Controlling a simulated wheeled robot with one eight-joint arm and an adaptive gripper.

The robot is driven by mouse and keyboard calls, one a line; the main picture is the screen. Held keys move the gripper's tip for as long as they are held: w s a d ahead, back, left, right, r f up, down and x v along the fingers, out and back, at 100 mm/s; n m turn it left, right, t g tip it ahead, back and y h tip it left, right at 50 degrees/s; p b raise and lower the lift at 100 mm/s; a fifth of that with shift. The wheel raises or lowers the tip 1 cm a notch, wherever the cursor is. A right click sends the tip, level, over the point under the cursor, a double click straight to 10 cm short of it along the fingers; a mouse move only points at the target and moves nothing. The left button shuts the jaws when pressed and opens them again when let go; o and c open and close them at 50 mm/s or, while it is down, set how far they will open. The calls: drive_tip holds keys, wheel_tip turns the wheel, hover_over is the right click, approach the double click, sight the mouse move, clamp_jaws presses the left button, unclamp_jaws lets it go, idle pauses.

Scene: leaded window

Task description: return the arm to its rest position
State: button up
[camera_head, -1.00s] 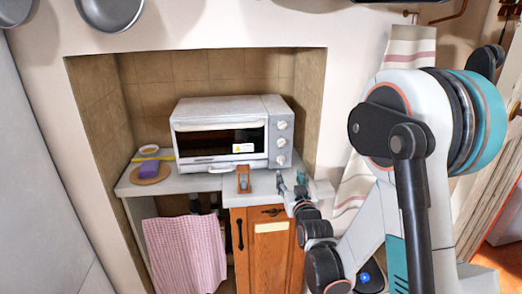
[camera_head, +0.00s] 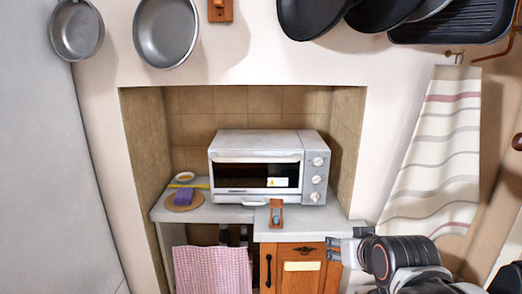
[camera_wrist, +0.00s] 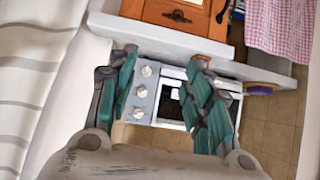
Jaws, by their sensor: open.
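My gripper (camera_head: 347,247) is at the lower right of the head view, in front of the right end of the counter and clear of it. Its fingers are partly small and dark there. In the wrist view my gripper (camera_wrist: 160,95) shows two teal-padded fingers spread apart, with nothing between them. Beyond them is the white toaster oven (camera_wrist: 171,96) with its knobs. My arm (camera_head: 410,265) reaches in from the bottom right corner of the head view; most of it is out of frame.
The toaster oven (camera_head: 255,160) stands on the counter (camera_head: 225,214) in the tiled alcove. A wooden switch block (camera_head: 276,213) sits before it; a purple sponge (camera_head: 184,195) lies at left. Pans (camera_head: 166,30) hang above. A striped towel (camera_head: 435,160) hangs at right, near my arm.

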drive_tip(key=s+f+g, duration=0.2)
drive_tip(key=s+g, duration=0.1)
drive_tip(key=s, duration=1.2)
drive_tip(key=shift+d+f+g, duration=0.2)
drive_tip(key=shift+g, duration=0.1)
drive_tip(key=shift+s, duration=0.1)
